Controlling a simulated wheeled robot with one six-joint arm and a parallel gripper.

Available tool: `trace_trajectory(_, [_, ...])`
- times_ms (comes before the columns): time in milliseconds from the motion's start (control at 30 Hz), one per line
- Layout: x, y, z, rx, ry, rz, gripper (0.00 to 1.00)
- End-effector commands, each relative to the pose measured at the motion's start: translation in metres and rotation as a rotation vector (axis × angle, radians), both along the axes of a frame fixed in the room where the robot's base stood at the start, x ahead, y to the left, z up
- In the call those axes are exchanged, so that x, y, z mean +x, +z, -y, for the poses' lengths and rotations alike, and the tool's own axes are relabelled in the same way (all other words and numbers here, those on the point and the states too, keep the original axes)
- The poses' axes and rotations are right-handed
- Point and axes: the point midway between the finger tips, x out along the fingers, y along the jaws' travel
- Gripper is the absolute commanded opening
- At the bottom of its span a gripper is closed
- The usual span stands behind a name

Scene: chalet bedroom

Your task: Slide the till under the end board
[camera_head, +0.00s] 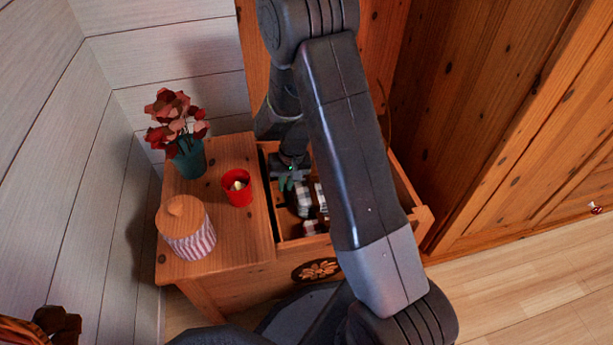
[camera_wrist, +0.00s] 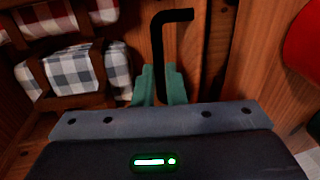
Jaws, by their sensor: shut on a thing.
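The end board (camera_head: 242,228) is the flat wooden top at the left of an open chest (camera_head: 332,288). The till (camera_wrist: 138,48) is a dark wooden tray holding rolled checked cloths (camera_wrist: 85,72). It sits inside the chest, beside the end board's inner edge; most of it is hidden behind my arm in the head view. My gripper (camera_head: 287,182) is down in the opening near that edge. In the wrist view its green fingers (camera_wrist: 161,90) are shut on a black bent handle (camera_wrist: 172,55) by the till's wall. Exactly how the handle joins the till is unclear.
On the end board stand a teal vase with red flowers (camera_head: 188,160), a red candle cup (camera_head: 238,194) and a striped jar with a wooden lid (camera_head: 186,240). The cup is close to the opening. A white plank wall stands left; a wooden wall stands right.

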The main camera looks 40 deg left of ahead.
Motion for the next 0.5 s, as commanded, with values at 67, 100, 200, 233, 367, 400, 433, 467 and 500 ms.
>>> trace_trajectory(67, [-0.009,0.001,-0.007,-0.001,0.003,-0.001,0.00])
trace_trajectory(100, [-0.013,0.001,-0.010,-0.002,0.003,-0.002,0.00])
trace_trajectory(200, [-0.018,0.000,-0.015,-0.001,0.001,-0.001,0.00])
trace_trajectory(233, [-0.020,0.000,-0.016,-0.001,0.001,-0.001,0.00])
trace_trajectory(367, [-0.023,0.000,-0.019,-0.001,0.001,-0.001,0.00])
trace_trajectory(400, [-0.024,0.000,-0.020,-0.002,0.000,-0.001,0.00])
trace_trajectory(433, [-0.024,0.000,-0.020,-0.001,0.000,-0.001,0.00])
trace_trajectory(467, [-0.024,0.000,-0.020,0.000,0.000,-0.001,0.00])
trace_trajectory(500, [-0.024,0.000,-0.020,0.000,0.000,-0.001,0.00])
